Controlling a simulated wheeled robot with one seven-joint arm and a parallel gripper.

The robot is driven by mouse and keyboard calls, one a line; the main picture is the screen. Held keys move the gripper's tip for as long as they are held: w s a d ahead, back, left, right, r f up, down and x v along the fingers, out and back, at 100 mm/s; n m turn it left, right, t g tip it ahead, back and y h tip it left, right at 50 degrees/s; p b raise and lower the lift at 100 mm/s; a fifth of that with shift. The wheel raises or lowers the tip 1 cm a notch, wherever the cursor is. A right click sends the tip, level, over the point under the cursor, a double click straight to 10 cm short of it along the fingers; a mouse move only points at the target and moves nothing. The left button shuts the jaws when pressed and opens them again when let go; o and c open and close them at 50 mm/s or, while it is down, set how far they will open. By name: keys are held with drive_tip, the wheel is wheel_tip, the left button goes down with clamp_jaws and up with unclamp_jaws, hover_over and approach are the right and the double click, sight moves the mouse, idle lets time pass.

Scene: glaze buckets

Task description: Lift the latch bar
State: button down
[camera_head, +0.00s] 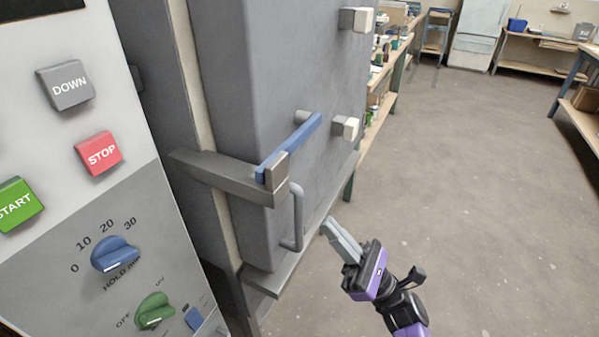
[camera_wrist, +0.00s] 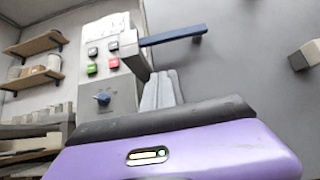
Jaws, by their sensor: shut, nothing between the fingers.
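The blue latch bar (camera_head: 288,147) lies across the edge of the grey kiln door, with its near end in a grey bracket (camera_head: 235,178). In the wrist view the latch bar (camera_wrist: 172,36) runs from the bracket (camera_wrist: 134,55) to the right, above the fingertips. My gripper (camera_head: 330,227) is shut and empty. In the head view it is lower right of the latch bar and the grey door handle (camera_head: 297,217), apart from both. In the wrist view my gripper's fingers (camera_wrist: 160,80) point toward the bracket.
A control panel with DOWN (camera_head: 66,86), STOP (camera_head: 99,152) and START (camera_head: 17,205) buttons stands at left. White-tipped blocks (camera_head: 346,127) stick out of the door (camera_head: 270,80). Shelves and benches (camera_head: 395,90) line the back. The floor (camera_head: 480,180) at right is clear.

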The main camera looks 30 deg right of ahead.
sight(301, 192)
drive_tip(key=p+x, duration=0.2)
drive_tip(key=x, duration=0.7)
drive_tip(key=shift+w+a+r, duration=0.1)
drive_tip(key=shift+r, duration=0.3)
drive_tip(key=shift+w+r+p, duration=0.15)
drive_tip(key=shift+r+p, duration=0.8)
drive_tip(key=shift+r, duration=1.05)
